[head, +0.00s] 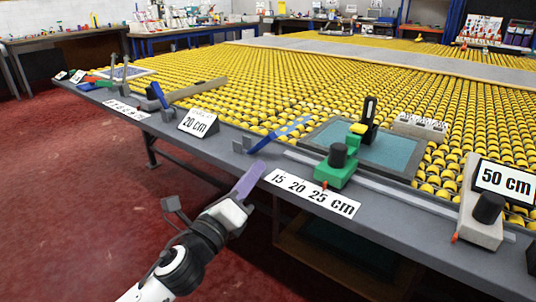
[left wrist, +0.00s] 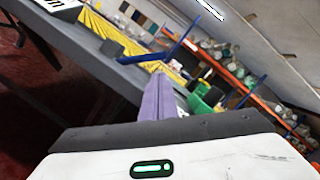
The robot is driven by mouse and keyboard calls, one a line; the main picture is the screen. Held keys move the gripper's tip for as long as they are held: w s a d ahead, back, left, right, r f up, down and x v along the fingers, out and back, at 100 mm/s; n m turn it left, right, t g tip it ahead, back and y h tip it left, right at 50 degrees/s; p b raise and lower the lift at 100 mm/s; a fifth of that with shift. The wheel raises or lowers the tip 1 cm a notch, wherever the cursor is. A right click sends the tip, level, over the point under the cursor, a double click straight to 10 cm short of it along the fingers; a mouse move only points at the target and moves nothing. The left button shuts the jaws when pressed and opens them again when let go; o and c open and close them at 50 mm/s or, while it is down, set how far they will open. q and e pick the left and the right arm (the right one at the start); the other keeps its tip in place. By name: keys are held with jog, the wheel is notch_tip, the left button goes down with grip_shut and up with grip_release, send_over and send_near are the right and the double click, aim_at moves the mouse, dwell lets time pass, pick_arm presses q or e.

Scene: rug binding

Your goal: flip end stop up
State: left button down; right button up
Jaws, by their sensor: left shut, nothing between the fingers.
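The pictures do not settle which part is the end stop; a blue perforated arm (head: 288,130) hinged at the table's front edge fits best. It lies low, sloping up to the right from a small grey bracket (head: 242,145). My left gripper (head: 250,178) has purple fingers, shut and empty, just in front of the table edge. Its fingertips are below the bracket and apart from the blue arm. They show in the left wrist view too (left wrist: 158,88). My right gripper is not in view.
A green block with a black knob (head: 338,168) stands right of the blue arm, behind a "15 20 25 cm" label (head: 312,193). A "20 cm" sign (head: 198,122) stands left. Another blue arm (head: 160,96) is farther left. Yellow rollers (head: 260,85) cover the table; red floor lies in front.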

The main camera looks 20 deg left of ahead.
aim_at(268, 169)
pick_arm(q)
jog(key=x, duration=0.6)
jog(key=shift+w+d, duration=0.1)
jog(key=shift+w, duration=0.3)
jog(key=shift+r, duration=0.1)
